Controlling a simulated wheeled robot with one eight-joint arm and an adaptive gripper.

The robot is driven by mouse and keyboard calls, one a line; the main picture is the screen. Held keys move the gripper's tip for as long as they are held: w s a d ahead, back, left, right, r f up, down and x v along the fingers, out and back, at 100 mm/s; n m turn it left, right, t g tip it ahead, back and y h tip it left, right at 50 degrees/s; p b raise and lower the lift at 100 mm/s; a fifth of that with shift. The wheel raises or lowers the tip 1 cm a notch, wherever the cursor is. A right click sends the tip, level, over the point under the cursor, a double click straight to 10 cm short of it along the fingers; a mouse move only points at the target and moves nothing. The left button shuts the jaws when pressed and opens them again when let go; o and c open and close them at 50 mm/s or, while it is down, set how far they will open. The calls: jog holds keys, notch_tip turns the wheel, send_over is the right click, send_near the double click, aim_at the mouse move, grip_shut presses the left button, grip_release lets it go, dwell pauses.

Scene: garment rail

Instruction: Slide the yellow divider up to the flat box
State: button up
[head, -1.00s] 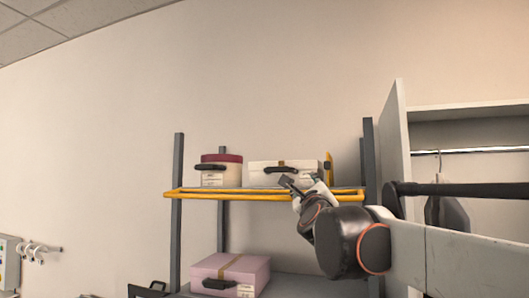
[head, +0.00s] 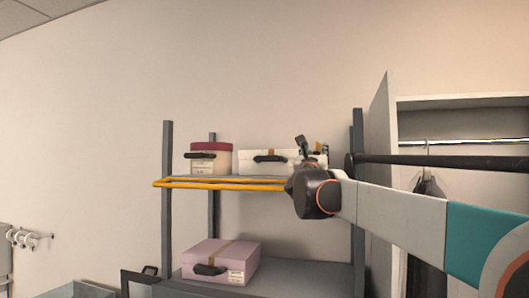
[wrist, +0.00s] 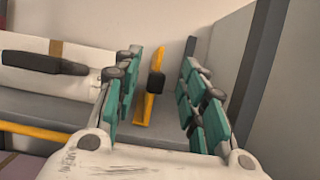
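The yellow divider (wrist: 158,62) stands upright on the upper shelf and has a dark knob on it. In the wrist view it appears between the two teal-padded fingers of my gripper (wrist: 161,57), with gaps on both sides. The gripper is open. The white flat box (head: 262,161), with a tan strap and dark handle, stands left of the divider; its right part shows in the wrist view (wrist: 20,80). A gap separates box and divider. In the head view my gripper (head: 304,146) is at the shelf's right end and hides most of the divider.
A yellow rail (head: 220,186) runs along the shelf front. A grey post (head: 357,200) and a wardrobe panel (head: 380,130) bound the right. A pink box (head: 220,262) sits on the lower shelf.

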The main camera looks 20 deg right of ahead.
aim_at(316, 153)
jog(key=w+d, duration=0.2)
jog(key=w, duration=0.1)
jog(key=shift+w+d, duration=0.1)
jog(key=shift+w, duration=0.05)
jog(key=shift+w+d+r+p, duration=0.25)
jog(key=shift+w+d+p, duration=0.05)
jog(key=shift+w+p, duration=0.2)
grip_shut()
